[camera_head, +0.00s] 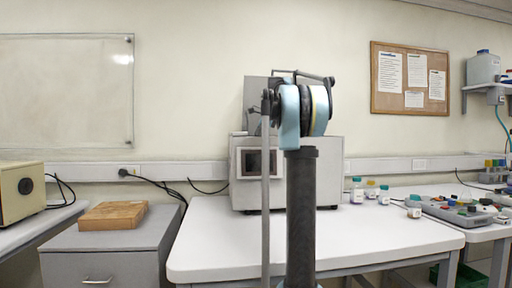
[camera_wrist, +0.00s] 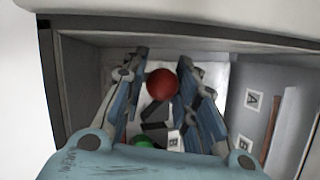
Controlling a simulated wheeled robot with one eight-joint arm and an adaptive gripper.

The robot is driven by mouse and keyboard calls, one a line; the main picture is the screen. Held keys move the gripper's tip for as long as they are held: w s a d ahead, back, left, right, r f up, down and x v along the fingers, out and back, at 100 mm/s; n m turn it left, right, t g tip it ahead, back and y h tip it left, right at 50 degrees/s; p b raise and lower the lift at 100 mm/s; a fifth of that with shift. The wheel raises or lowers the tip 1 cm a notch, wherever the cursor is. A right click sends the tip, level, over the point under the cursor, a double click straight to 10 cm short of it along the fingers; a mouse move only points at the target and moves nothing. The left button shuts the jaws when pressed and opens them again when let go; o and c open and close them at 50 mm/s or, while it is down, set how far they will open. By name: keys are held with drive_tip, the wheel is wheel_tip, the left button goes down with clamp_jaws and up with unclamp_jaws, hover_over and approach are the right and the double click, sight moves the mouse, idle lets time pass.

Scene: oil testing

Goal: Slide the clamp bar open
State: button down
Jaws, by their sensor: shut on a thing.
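In the wrist view my gripper (camera_wrist: 162,64) reaches into a grey box-like chamber (camera_wrist: 85,58), with a finger on each side of a round red knob (camera_wrist: 162,84). It is shut on the red knob. A dark bar-like part (camera_wrist: 155,113) shows just below the knob; I cannot tell for sure that it is the clamp bar or how it joins the knob. A green round part (camera_wrist: 143,143) is partly hidden low between the fingers. In the head view the grey tester (camera_head: 328,160) stands on the white bench; my arm hides the gripper and the chamber.
In the head view, small bottles (camera_head: 371,188) and a grey tray (camera_head: 455,212) stand right of the tester. The front of the bench (camera_head: 400,238) is clear.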

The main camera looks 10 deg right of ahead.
drive_tip(key=shift+s, duration=1)
drive_tip(key=c, duration=1.3)
unclamp_jaws()
